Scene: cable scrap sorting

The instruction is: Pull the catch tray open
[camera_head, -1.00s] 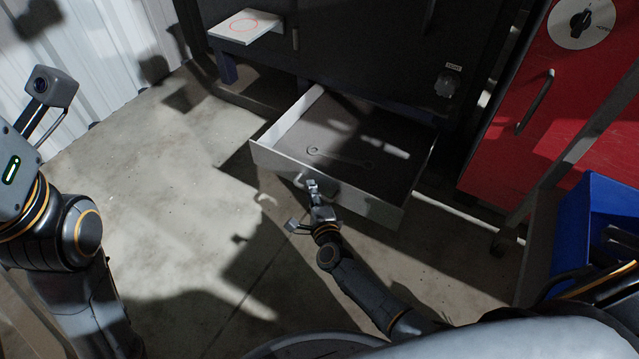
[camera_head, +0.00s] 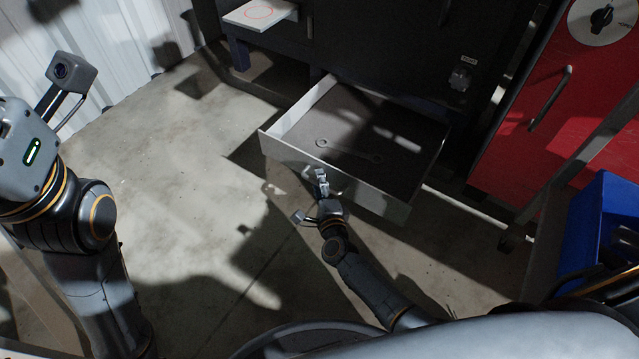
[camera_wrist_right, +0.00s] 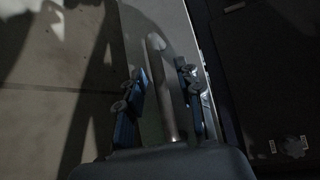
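The catch tray (camera_head: 400,207) is a grey metal drawer that stands pulled out from the dark machine in the head view. Its inside shows, with a dark wrench-like shape (camera_head: 350,150) on its floor. My right gripper (camera_head: 321,176) is at the tray's front, by its handle. In the right wrist view, the two blue-padded fingers of that gripper (camera_wrist_right: 164,95) are apart, one on each side of the handle bar (camera_wrist_right: 157,60). Gaps show between bar and fingers. My left arm is at the left of the head view; its fingers do not show.
A dark machine (camera_head: 380,40) stands behind the tray, with a pale plate (camera_head: 270,14) on its left. A red cabinet (camera_head: 535,130) and a blue bin (camera_head: 590,225) are on the right. The concrete floor (camera_head: 190,170) left of the tray is clear.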

